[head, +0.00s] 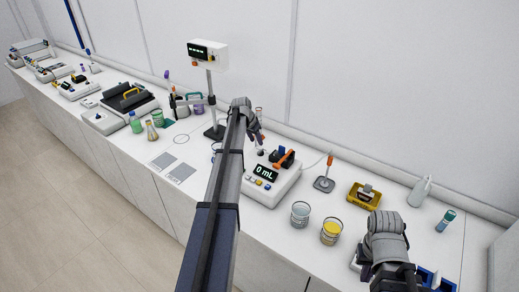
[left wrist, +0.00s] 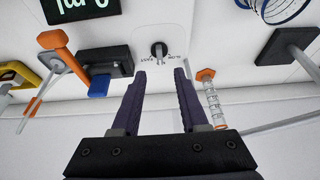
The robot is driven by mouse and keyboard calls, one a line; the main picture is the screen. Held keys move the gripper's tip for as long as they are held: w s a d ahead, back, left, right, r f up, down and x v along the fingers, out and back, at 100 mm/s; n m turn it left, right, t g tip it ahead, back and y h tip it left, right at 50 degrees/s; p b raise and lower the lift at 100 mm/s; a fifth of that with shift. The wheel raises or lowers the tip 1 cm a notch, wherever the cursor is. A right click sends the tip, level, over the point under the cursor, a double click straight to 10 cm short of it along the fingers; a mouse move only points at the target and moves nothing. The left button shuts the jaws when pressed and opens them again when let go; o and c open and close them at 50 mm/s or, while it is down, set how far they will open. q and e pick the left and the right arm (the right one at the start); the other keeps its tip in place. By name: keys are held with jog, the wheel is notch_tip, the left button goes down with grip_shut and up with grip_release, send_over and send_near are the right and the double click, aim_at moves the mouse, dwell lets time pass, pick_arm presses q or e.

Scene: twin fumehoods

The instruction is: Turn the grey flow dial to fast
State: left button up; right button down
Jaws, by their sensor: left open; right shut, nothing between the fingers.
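The dial (left wrist: 158,50) is a small dark grey knob on a white panel in the left wrist view, with small lettering beside it that is hard to read. I cannot tell which mark it points to. My left gripper (left wrist: 160,74) is open, its two fingertips just short of the dial and either side of its line, with nothing between them. In the head view my left gripper (head: 260,137) hangs over the back left of the white device with the "0 mL" display (head: 264,174). My right gripper (head: 368,270) is partly hidden at the lower right, shut and empty.
Orange-handled black parts (head: 284,158) stand on the device close to my left gripper. An orange-topped stand (head: 326,175), a clear beaker (head: 300,214), a yellow-filled beaker (head: 331,231) and a yellow tray (head: 364,197) stand to the right. A display on a pole (head: 207,54) rises behind left.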

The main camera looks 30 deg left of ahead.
aim_at(260, 150)
pick_arm(q)
jog(key=b+x, duration=0.6)
jog(key=x, duration=0.1)
jog(key=shift+w+f+b, duration=0.15)
jog(key=shift+f+b, duration=0.2)
jog(key=shift+b, duration=0.05)
grip_shut()
dwell(0.3)
